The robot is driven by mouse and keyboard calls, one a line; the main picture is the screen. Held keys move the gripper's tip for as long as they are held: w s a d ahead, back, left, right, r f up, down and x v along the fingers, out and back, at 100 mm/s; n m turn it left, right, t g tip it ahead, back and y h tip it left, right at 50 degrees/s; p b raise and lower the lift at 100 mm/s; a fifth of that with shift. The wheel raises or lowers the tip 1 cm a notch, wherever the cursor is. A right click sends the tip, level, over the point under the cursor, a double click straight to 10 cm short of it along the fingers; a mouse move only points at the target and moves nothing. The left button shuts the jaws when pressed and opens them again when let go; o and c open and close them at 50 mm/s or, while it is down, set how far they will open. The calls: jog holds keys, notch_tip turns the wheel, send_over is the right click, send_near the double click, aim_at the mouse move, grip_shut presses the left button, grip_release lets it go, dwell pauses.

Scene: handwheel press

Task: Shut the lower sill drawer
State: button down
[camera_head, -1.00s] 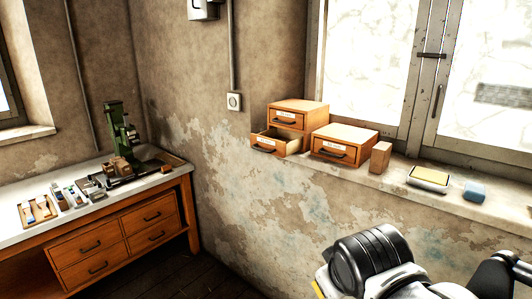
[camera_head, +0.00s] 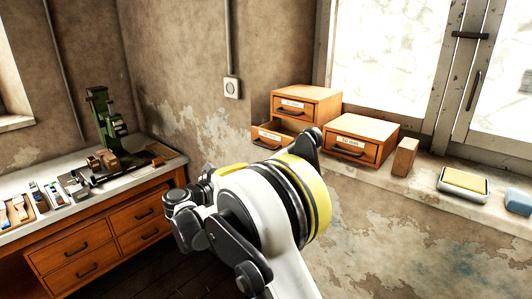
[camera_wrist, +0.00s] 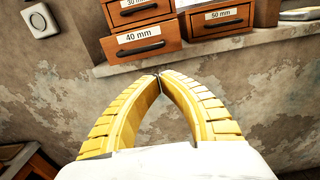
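The lower sill drawer (camera_head: 272,135), labelled 40 mm in the wrist view (camera_wrist: 141,44), is pulled partly out of the left wooden cabinet on the window sill. Its front stands forward of the shut upper drawer (camera_head: 293,105), labelled 30 mm.
A 50 mm drawer cabinet (camera_head: 360,138) stands close on the right, with a wooden block (camera_head: 405,157) beside it. A yellow-topped tray (camera_head: 464,183) and a blue object (camera_head: 518,202) lie farther right. A workbench (camera_head: 60,228) with a green press (camera_head: 104,128) stands left.

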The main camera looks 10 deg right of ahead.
jog(key=b+x, duration=0.4)
jog(key=x, duration=0.9)
jog(key=shift+w+d, duration=0.2)
jog(key=shift+w, duration=0.25)
jog(key=shift+r, duration=0.1)
jog(key=p+x, duration=0.1)
jog(key=x, duration=0.8)
jog(key=shift+w+d+r, duration=0.1)
jog(key=shift+w+d, duration=0.1)
jog(key=shift+d, duration=0.1)
jog(key=shift+a, duration=0.1)
